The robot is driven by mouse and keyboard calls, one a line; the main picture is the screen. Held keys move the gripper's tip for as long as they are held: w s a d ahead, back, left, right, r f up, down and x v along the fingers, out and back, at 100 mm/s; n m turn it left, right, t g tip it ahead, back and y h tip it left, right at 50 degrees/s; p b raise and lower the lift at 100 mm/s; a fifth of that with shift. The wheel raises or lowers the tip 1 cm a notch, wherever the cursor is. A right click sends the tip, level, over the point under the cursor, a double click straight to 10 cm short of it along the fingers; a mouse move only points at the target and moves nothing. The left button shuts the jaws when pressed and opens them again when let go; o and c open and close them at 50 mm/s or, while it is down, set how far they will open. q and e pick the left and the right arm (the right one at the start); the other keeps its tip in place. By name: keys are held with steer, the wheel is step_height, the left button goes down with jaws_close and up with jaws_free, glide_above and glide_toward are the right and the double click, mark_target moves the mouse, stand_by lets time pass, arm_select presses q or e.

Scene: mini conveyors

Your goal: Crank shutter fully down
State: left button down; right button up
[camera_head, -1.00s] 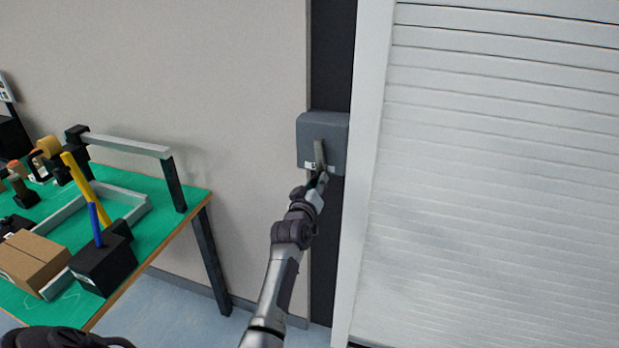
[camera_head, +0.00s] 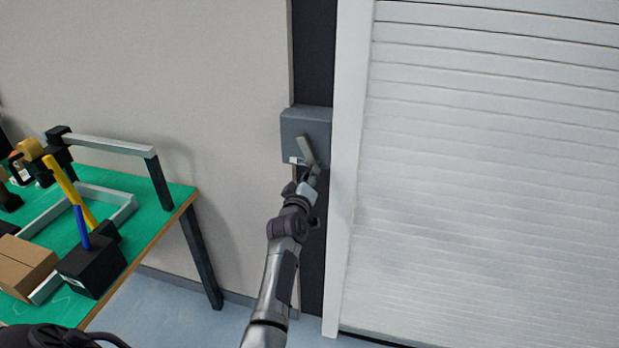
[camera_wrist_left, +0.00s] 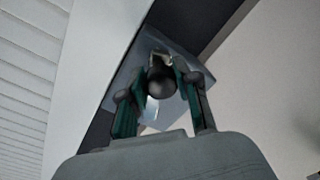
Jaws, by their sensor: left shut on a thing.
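The crank box (camera_head: 301,125) is a grey housing on the dark strip left of the shutter. Its crank arm (camera_head: 306,150) is a short pale lever, tilted with its lower end to the right. My left gripper (camera_head: 312,178) is at the lower end of this lever. In the left wrist view, my left gripper (camera_wrist_left: 162,82) is shut on the round dark crank knob (camera_wrist_left: 161,88), one finger on each side. The white slatted shutter (camera_head: 490,180) fills the right side of the head view; its lower edge is near the floor at bottom right. My right gripper is out of view.
A green-topped workbench (camera_head: 172,195) stands at left with a cardboard box (camera_head: 25,265), a black block (camera_head: 92,268), a yellow-handled tool and a metal frame. The white shutter post (camera_head: 345,200) runs beside the crank. Blue floor (camera_head: 165,310) is free between bench and wall.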

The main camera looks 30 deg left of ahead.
mark_target(310, 146)
arm_select(q)
steer(key=c, duration=0.8)
jaws_free()
steer(key=shift+r, duration=0.1)
step_height(310, 146, up, 9)
steer(key=shift+r, duration=0.35)
